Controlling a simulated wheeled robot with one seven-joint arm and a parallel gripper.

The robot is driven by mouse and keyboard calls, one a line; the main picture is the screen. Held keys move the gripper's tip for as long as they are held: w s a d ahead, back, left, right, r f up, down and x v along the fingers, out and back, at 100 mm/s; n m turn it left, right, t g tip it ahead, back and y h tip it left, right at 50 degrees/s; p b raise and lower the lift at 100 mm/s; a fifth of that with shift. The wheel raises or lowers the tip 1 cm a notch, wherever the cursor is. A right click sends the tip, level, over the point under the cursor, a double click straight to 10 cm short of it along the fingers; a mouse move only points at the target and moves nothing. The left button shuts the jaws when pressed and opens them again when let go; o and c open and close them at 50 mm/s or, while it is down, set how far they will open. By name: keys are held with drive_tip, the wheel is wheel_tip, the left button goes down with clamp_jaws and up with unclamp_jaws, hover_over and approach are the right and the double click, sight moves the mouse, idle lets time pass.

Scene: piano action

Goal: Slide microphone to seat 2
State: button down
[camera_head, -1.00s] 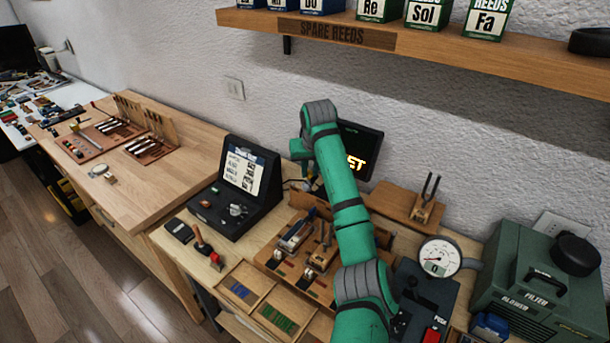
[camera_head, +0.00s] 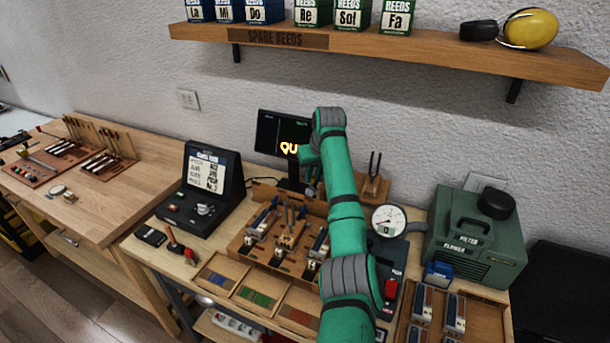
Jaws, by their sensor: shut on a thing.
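My green arm rises from the lower right and bends down behind itself at its grey elbow. My gripper and whatever it holds are hidden behind the arm. I cannot make out a microphone. The wooden fixture (camera_head: 237,243) on the bench holds several blue-and-metal modules and upright tools in its slots. I cannot read any seat numbers on it. My arm covers part of its right side. A dark display (camera_head: 269,134) behind the fixture shows orange letters beginning "QU", partly covered by the arm.
A round gauge (camera_head: 389,221) and a tuning fork on a wooden block (camera_head: 375,188) stand right of my arm. A black console (camera_head: 211,187) stands left.

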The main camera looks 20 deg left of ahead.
idle(0.3)
drive_tip(key=c, duration=1.6)
unclamp_jaws()
drive_tip(key=shift+r, duration=0.15)
drive_tip(key=v, duration=1)
drive_tip(key=shift+s+d+r, duration=0.15)
drive_tip(key=shift+r, duration=0.1)
